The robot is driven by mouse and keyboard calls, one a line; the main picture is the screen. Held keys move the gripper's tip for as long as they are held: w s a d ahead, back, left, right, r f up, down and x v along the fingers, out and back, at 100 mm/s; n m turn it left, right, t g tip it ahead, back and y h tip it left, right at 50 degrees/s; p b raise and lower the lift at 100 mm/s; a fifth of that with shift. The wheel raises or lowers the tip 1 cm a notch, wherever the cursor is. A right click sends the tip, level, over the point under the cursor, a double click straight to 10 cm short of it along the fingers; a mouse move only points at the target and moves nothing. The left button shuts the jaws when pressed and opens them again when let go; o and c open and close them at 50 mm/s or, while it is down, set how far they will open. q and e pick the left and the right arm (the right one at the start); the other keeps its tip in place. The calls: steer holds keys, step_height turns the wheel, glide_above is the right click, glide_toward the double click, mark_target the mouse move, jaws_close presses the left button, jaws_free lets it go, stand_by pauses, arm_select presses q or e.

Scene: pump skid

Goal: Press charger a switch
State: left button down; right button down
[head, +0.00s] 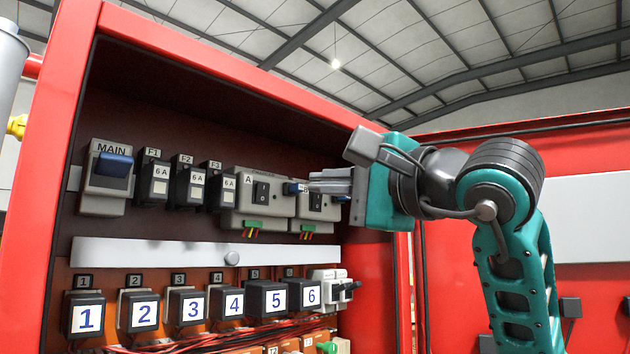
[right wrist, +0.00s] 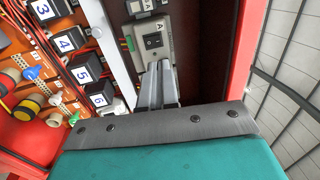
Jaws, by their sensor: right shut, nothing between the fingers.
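Charger A (head: 245,214) is a grey box in the upper row of the red cabinet, with a black rocker switch (head: 261,192) on its face. The switch also shows uncovered in the right wrist view (right wrist: 152,42). Charger B (head: 316,212) stands just right of it, partly hidden behind my fingers. My right gripper (head: 312,183) is shut and empty. Its fingers point left in the head view, their tips right of charger A's switch and apart from it. Whether the tips touch a charger face I cannot tell. My left gripper is not in view.
Left of charger A are three breakers (head: 187,186) and the MAIN switch (head: 109,178). A pale rail (head: 150,252) and a row of numbered black blocks (head: 186,308) lie below. The cabinet's red frame (head: 200,58) edges the top and left.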

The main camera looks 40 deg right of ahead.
mark_target(259, 183)
steer(key=w, duration=0.4)
steer(key=w+r+p, duration=0.1)
steer(key=w, duration=0.3)
steer(key=w+a+r+p, duration=0.1)
steer(key=w, duration=0.3)
steer(key=shift+s, duration=0.15)
